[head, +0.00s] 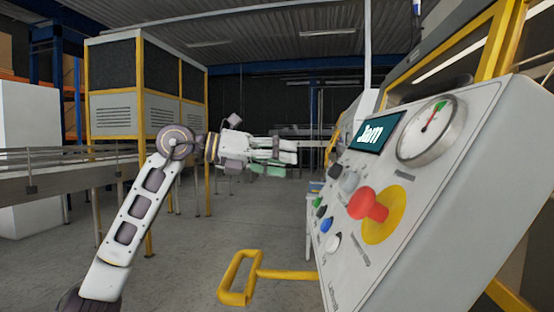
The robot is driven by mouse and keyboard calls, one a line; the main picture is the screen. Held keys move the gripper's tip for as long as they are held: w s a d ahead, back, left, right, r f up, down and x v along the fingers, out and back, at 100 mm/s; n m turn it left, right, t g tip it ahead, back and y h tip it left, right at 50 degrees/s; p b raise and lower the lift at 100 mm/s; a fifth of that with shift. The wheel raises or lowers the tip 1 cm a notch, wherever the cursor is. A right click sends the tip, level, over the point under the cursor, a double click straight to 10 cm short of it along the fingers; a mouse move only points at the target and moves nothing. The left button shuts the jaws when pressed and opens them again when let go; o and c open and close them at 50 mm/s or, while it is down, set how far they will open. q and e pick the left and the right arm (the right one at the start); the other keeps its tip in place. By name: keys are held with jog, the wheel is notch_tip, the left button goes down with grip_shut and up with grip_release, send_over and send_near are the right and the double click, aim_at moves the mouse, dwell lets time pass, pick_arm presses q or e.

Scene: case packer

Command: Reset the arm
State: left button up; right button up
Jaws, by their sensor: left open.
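My left arm rises from the lower left, and its gripper (283,156) points right in the middle of the head view. The gripper is open and empty, in the air to the left of the control panel (440,180), apart from it. My right gripper is not in view.
The panel carries a screen reading "Jam" (372,134), a round gauge (427,131), a red emergency button (368,205) and several small buttons. A yellow handle (238,278) juts out below. A conveyor (60,178) and a yellow-framed cabinet (145,85) stand left. Floor between is clear.

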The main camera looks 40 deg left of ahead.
pick_arm(q)
jog(key=shift+s+a, duration=0.2)
jog(key=shift+s, duration=0.15)
dwell(0.6)
